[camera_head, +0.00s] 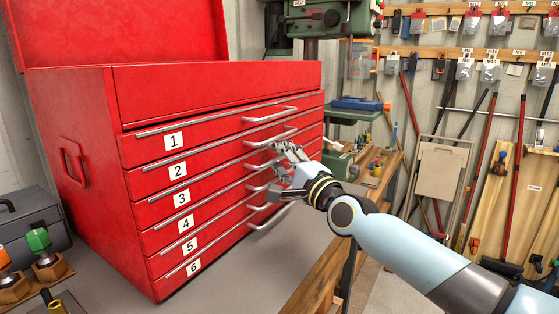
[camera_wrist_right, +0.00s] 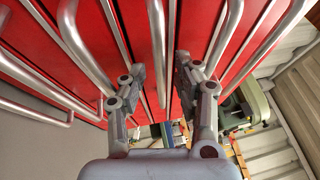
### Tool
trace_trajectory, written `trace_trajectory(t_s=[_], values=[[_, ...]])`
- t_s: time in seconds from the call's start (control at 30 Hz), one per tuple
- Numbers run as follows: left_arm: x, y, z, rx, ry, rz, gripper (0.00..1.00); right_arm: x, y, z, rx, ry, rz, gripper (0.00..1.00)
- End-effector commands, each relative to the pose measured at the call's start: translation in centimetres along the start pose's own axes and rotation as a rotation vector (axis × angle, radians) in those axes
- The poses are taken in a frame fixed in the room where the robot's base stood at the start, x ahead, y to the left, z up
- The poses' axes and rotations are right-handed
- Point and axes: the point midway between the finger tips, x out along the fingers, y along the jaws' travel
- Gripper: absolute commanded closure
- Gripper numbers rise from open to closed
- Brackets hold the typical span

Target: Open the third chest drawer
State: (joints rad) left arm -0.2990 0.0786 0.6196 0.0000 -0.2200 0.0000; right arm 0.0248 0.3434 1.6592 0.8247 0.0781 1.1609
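The red chest (camera_head: 75,110) has shut drawers numbered 1 to 6, each with a silver bar handle. The third drawer (camera_head: 215,187) is labelled 3, and its handle (camera_head: 256,162) is partly hidden behind my right gripper. My right gripper (camera_head: 282,163) is at the handles' right ends, fingers spread one above the other. In the right wrist view, the fingers of my right gripper (camera_wrist_right: 159,66) are open, with one bar handle (camera_wrist_right: 156,30) running between them. I see a gap on both sides of that handle. My left gripper is not in view.
Neighbouring handles (camera_wrist_right: 218,38) lie close on both sides of the fingers. A grey toolbox (camera_head: 30,225) and bolts on wooden blocks (camera_head: 50,270) stand left of the chest. A wooden workbench (camera_head: 325,270) is to the right. The grey surface before the drawers is clear.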

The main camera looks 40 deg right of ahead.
Motion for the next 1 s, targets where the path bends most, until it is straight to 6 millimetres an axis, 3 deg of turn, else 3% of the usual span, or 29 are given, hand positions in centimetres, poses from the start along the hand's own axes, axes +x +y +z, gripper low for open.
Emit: trace_trajectory(t_s=[0.23,0.5,1.0], values=[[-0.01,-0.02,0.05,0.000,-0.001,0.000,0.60,0.09,-0.03,0.02,0.000,0.000,0.000,0.68],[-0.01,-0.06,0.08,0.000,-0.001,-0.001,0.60,0.07,-0.02,0.02,-0.001,0.000,0.000,1.00],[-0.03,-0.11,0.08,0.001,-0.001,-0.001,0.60,-0.04,0.12,-0.01,0.001,0.000,0.004,1.00]])
